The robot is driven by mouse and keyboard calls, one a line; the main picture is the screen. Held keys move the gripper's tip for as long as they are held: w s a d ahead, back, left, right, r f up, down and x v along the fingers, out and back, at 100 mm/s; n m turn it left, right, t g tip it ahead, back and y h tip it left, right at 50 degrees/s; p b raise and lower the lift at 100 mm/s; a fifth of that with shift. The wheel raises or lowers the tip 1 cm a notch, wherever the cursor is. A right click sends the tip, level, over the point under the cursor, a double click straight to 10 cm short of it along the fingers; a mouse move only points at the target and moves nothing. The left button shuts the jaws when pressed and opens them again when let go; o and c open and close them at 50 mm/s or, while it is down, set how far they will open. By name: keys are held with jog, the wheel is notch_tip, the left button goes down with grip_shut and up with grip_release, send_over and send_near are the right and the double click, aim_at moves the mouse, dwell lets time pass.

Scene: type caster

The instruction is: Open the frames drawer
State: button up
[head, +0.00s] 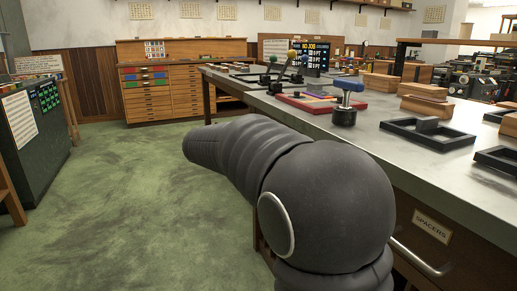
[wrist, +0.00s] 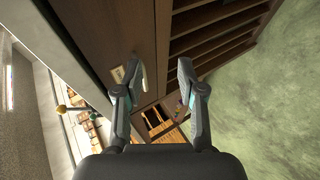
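In the wrist view my gripper (wrist: 158,65) is open, with its two fingers spread apart. A pale bar handle (wrist: 143,76) on a dark brown drawer front (wrist: 125,40) shows between the fingers, closer to the left one. A small label (wrist: 117,74) beside the handle is too small to read, so I cannot tell whether this is the frames drawer. The drawer front looks closed. In the head view my arm hides much of the workbench front, and my gripper does not show. A drawer labelled SPACERS (head: 432,226), with a metal handle (head: 418,257), is at lower right and looks closed.
Open slotted shelves (wrist: 215,30) lie right of the drawer front in the wrist view. Green floor (head: 120,190) is clear at left.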

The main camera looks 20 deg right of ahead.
jog(key=w+a+n+t+h, duration=0.1)
jog(key=w+t+h, duration=0.15)
jog(key=w, duration=0.95)
jog(key=shift+g+h, duration=0.35)
jog(key=shift+h, duration=0.1)
jog(key=p+x, duration=0.1)
jog(key=x, duration=1.2)
jog(key=shift+d+f, duration=0.15)
jog(key=shift+d, duration=0.05)
grip_shut()
